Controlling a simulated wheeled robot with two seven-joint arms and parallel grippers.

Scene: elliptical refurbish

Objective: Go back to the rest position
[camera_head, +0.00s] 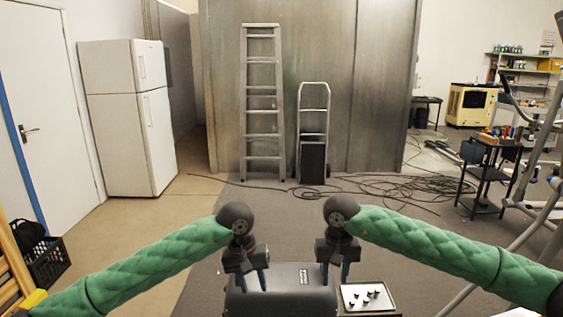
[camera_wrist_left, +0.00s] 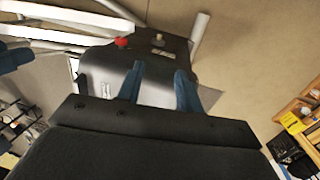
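My left gripper (camera_head: 249,281) hangs in front of me with its fingers pointing down. Its two blue-grey fingers are apart with nothing between them. The left wrist view also shows these fingers (camera_wrist_left: 160,88) spread and empty. My right gripper (camera_head: 335,275) hangs at about the same height a little to the right, also pointing down. Its fingers are apart and I see nothing between them. The two grippers are apart from each other. Both green-sleeved arms reach in from the sides.
A white tray (camera_head: 386,290) with several small black pieces is below right of my right gripper. A frame of metal tubes (camera_head: 483,266) stands at the right. A black crate (camera_head: 47,263) is at the left. Cables (camera_head: 390,186) lie on the floor before the ladder (camera_head: 262,134).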

